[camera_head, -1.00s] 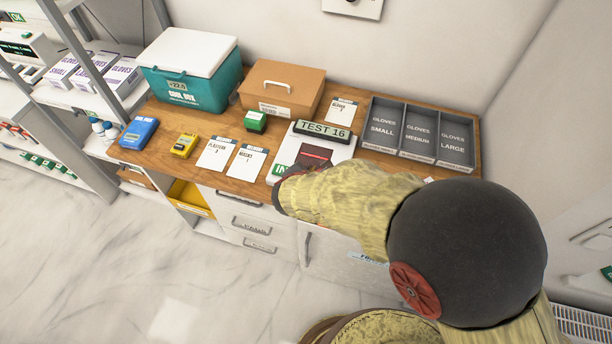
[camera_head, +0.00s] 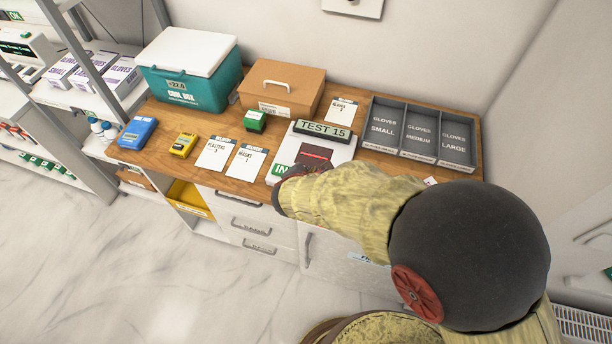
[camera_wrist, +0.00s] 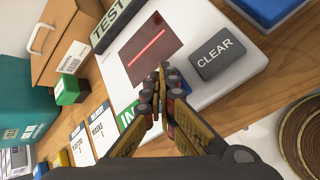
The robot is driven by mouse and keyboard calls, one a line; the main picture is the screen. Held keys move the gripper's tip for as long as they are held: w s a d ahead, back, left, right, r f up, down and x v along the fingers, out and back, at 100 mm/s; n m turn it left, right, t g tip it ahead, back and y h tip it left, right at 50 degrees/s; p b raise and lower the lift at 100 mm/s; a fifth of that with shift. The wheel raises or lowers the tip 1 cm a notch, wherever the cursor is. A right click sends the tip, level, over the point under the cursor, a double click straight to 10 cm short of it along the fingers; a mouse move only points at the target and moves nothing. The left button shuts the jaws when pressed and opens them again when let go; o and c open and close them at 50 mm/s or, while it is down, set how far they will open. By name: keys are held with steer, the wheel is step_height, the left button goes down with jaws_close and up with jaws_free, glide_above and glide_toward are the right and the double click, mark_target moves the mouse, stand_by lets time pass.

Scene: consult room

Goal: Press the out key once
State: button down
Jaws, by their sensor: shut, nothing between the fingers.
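The white counter device (camera_head: 285,158) stands on the wooden counter, with a display (camera_head: 322,130) reading "TEST 15" and a dark red window (camera_head: 314,152). In the wrist view its green IN key (camera_wrist: 127,116) is left of my gripper (camera_wrist: 163,74) and its dark CLEAR key (camera_wrist: 216,53) is to the right. My gripper is shut and empty, its fingertips over the key row between those two. A bit of blue (camera_wrist: 175,76) shows behind the fingertips. No OUT lettering is readable; that spot is mostly hidden. I cannot tell whether the fingertips touch. In the head view my arm hides the keys' right side.
Grey glove trays (camera_head: 418,161) stand right of the device. A small green box (camera_head: 255,121), a brown case (camera_head: 295,80) and a teal cool box (camera_head: 205,90) stand behind and left. Two cards (camera_head: 246,161), a yellow device (camera_head: 183,145) and a blue device (camera_head: 138,132) lie left.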

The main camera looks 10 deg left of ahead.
stand_by(0.4)
steer(key=shift+r+p, duration=0.55)
steer(key=shift+r, duration=0.3)
steer(key=shift+r, duration=0.1)
step_height(320, 180, up, 5)
steer(key=p, duration=0.3)
stand_by(0.8)
